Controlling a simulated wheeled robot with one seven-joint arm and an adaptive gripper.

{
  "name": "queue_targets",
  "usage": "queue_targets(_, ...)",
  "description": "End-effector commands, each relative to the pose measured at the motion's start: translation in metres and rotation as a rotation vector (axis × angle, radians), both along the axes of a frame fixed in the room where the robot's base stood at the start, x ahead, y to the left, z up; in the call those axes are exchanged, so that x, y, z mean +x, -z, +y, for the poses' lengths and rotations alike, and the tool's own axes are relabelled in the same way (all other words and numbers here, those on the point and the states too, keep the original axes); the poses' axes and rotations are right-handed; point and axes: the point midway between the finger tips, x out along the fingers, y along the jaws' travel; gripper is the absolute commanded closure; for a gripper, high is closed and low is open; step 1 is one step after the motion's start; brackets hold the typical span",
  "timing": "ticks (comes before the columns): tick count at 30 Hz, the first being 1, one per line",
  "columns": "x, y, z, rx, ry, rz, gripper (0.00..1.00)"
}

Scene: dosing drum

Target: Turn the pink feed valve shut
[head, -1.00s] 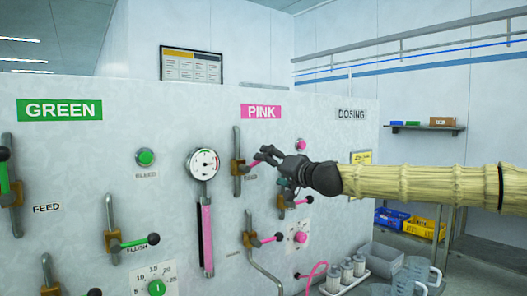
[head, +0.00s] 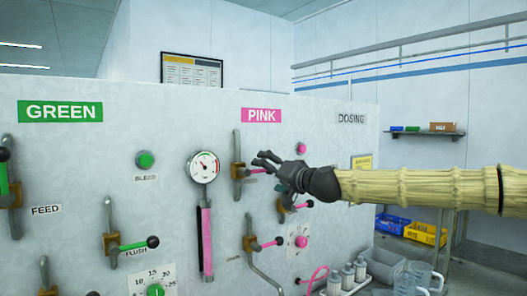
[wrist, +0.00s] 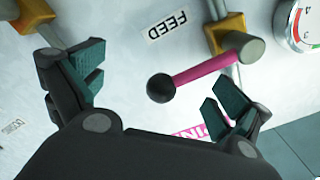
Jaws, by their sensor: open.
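The pink feed valve has a brass-coloured body (head: 239,171) on a vertical pipe under the PINK sign. Its pink handle (head: 256,171) points right, roughly crosswise to the pipe. In the wrist view the pink handle (wrist: 205,68) runs from a grey hub to a black ball knob (wrist: 161,88). My gripper (head: 266,162) is open in front of the panel at this handle. In the wrist view my gripper (wrist: 155,95) has its fingers spread on either side of the knob. I see no clear contact. In the head view the fingers hide the knob.
Below are other pink-handled valves, one (head: 265,243) left of a pink dial (head: 301,242). A round gauge (head: 203,167) is to the left, and the green valves (head: 130,243) are farther left. Bottles (head: 348,275) and pitchers stand at the lower right. The space before the panel is open.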

Motion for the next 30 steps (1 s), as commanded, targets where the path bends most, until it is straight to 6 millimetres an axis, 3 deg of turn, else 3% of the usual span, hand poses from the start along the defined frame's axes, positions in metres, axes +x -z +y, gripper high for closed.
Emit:
queue_targets(11, -0.002, -0.001, -0.001, 0.000, 0.001, -0.001, 0.00)
queue_targets(30, -0.048, -0.001, -0.035, 0.001, 0.001, -0.001, 0.00)
